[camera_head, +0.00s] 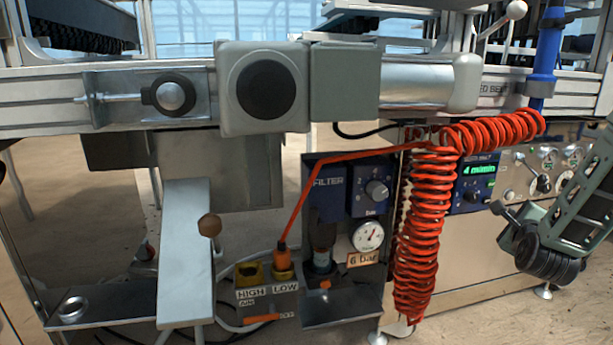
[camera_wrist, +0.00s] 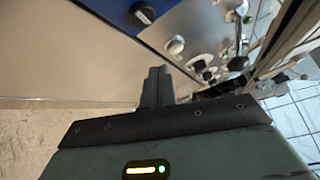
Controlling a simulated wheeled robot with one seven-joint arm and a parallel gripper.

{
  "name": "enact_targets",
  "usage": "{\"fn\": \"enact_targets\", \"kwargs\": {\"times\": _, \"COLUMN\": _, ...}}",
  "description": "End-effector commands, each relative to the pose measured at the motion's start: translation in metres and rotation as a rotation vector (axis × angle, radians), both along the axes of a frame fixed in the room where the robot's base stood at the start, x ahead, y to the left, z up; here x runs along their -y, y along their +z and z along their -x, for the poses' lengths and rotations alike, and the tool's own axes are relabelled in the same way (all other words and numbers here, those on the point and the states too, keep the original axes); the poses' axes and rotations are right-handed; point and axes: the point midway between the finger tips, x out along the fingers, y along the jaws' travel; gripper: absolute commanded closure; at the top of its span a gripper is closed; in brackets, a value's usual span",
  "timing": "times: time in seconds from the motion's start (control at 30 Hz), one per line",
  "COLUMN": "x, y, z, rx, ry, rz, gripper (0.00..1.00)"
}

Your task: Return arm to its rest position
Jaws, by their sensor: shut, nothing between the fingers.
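In the wrist view, my gripper (camera_wrist: 157,86) has its two dark fingers pressed together with nothing between them. The fingers point toward a machine front with a beige panel, and I see no contact with it. In the head view, part of my grey-green arm (camera_head: 585,205) shows at the right edge, in front of the metal control panel (camera_head: 518,172). I cannot make out the fingertips there.
A red coiled hose (camera_head: 417,240) hangs left of my arm, its end plugged at the LOW socket (camera_head: 284,276). A pressure gauge (camera_head: 368,236) and filter unit (camera_head: 328,185) stand beside it. Knobs and a lever (camera_wrist: 239,50) stick out of the panel in the wrist view.

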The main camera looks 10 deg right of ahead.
Motion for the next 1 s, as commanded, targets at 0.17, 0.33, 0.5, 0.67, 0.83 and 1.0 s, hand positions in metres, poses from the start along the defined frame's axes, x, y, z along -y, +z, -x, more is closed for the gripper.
{"fn": "enact_targets", "kwargs": {"times": 0.17, "x": -0.082, "y": -0.017, "z": -0.005, "rx": -0.457, "ry": 0.322, "rz": 0.293, "gripper": 1.0}}
{"fn": "enact_targets", "kwargs": {"times": 0.33, "x": -0.15, "y": -0.032, "z": 0.025, "rx": -0.827, "ry": 0.69, "rz": 0.615, "gripper": 1.0}}
{"fn": "enact_targets", "kwargs": {"times": 0.5, "x": -0.2, "y": -0.04, "z": 0.075, "rx": -1.087, "ry": 1.084, "rz": 0.925, "gripper": 1.0}}
{"fn": "enact_targets", "kwargs": {"times": 0.67, "x": -0.228, "y": -0.041, "z": 0.122, "rx": -1.215, "ry": 1.408, "rz": 1.147, "gripper": 1.0}}
{"fn": "enact_targets", "kwargs": {"times": 0.83, "x": -0.246, "y": -0.036, "z": 0.17, "rx": -1.271, "ry": 1.724, "rz": 1.339, "gripper": 1.0}}
{"fn": "enact_targets", "kwargs": {"times": 1.0, "x": -0.283, "y": 0.006, "z": 0.185, "rx": -1.232, "ry": 1.861, "rz": 1.418, "gripper": 1.0}}
